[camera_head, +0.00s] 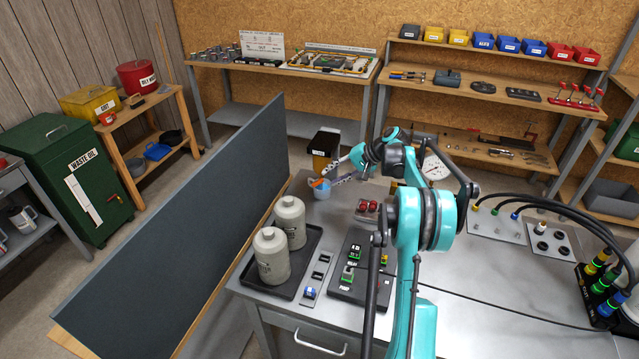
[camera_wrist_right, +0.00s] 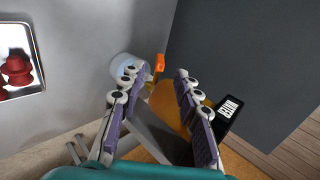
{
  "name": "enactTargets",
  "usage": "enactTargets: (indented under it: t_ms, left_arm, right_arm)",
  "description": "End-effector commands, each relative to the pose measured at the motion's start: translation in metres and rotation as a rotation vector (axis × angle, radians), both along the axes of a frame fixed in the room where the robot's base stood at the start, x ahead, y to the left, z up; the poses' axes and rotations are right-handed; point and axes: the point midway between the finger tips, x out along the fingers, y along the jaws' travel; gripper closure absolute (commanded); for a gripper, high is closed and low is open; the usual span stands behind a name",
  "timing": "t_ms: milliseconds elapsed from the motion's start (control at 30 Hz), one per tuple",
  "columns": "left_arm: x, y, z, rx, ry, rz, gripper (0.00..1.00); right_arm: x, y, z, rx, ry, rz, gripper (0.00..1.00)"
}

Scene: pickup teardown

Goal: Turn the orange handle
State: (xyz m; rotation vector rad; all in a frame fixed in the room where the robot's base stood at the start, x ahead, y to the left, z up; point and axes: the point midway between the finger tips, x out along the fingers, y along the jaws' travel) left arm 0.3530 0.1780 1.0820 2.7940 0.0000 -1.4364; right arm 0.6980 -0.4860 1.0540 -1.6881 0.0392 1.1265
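The orange handle (camera_head: 318,183) is a small bar at a light-blue round fitting (camera_head: 322,192) at the workbench's far-left corner. In the right wrist view the orange handle (camera_wrist_right: 160,63) stands just beyond and between my fingertips, and the pale fitting (camera_wrist_right: 122,66) is partly behind the left finger. My right gripper (camera_head: 334,180) reaches in from the right, close beside the handle. In the wrist view the right gripper (camera_wrist_right: 157,75) has its two fingers well apart with nothing between the pads. I cannot tell whether a finger touches the fitting. My left gripper is not in view.
A dark upright panel (camera_head: 190,230) borders the bench on the left. Two grey bottles (camera_head: 289,220) stand in a black tray (camera_head: 308,262) in front of the fitting. A black and yellow bin (camera_head: 323,150) is behind it. Red knobs (camera_head: 367,206) sit to its right.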

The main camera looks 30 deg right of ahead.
Motion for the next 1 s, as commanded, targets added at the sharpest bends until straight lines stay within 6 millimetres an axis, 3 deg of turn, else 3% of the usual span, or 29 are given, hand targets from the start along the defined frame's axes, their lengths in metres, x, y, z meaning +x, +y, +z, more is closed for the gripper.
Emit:
enactTargets:
  t_ms: [400,700,733,833,867,1000]
  left_arm:
    - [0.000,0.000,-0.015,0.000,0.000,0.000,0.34]
    - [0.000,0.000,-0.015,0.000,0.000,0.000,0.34]
    - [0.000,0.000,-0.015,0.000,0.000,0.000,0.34]
    - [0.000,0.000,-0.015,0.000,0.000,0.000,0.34]
    - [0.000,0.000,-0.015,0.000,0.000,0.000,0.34]
    - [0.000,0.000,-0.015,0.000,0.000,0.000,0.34]
  right_arm:
    - [0.035,0.030,-0.044,-0.002,0.000,0.003,0.67]
    - [0.039,0.033,-0.047,-0.002,-0.001,0.001,0.67]
    - [0.039,0.033,-0.047,-0.002,-0.001,0.001,0.70]
    - [0.038,0.034,-0.047,-0.003,0.000,0.001,0.96]
    - [0.038,0.034,-0.047,-0.003,0.000,0.001,1.00]
    - [0.039,0.034,-0.047,-0.003,0.000,0.001,1.00]
